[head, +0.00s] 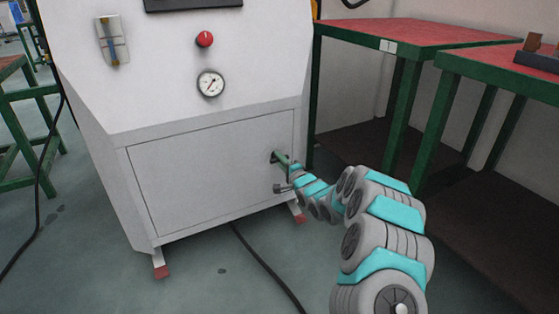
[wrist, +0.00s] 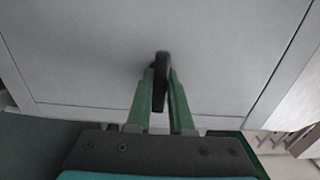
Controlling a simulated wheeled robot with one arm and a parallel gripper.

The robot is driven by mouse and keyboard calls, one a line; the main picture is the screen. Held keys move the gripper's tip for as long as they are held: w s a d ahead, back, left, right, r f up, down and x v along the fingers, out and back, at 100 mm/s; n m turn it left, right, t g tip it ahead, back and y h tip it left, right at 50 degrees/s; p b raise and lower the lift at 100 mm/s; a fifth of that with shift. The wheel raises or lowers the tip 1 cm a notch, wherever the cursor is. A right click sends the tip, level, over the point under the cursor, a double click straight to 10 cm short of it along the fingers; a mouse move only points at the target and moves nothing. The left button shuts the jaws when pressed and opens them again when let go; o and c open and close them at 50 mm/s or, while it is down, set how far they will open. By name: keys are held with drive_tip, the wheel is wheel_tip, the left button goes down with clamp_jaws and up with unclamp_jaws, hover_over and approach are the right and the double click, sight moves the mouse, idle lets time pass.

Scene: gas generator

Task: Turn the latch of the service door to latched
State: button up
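The service door (head: 205,178) is the large pale grey panel low on the white cabinet's front, and it sits flush in its frame. Its latch (head: 274,156) is a small dark handle near the door's right edge, partly hidden by my gripper in the head view. In the wrist view the latch (wrist: 161,78) is a dark, narrow piece standing roughly upright. My gripper (head: 282,160) reaches it from the right. In the wrist view the green fingers of my gripper (wrist: 161,88) lie on both sides of the latch with no clear gap.
Above the door are a pressure gauge (head: 210,83), a red knob (head: 205,39) and a sight glass (head: 113,41). Green workbenches with red tops (head: 420,35) stand at the right. A black cable (head: 268,268) lies on the floor in front of the cabinet.

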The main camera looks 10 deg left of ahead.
clamp_jaws()
drive_tip(key=shift+f, duration=0.1)
idle(0.8)
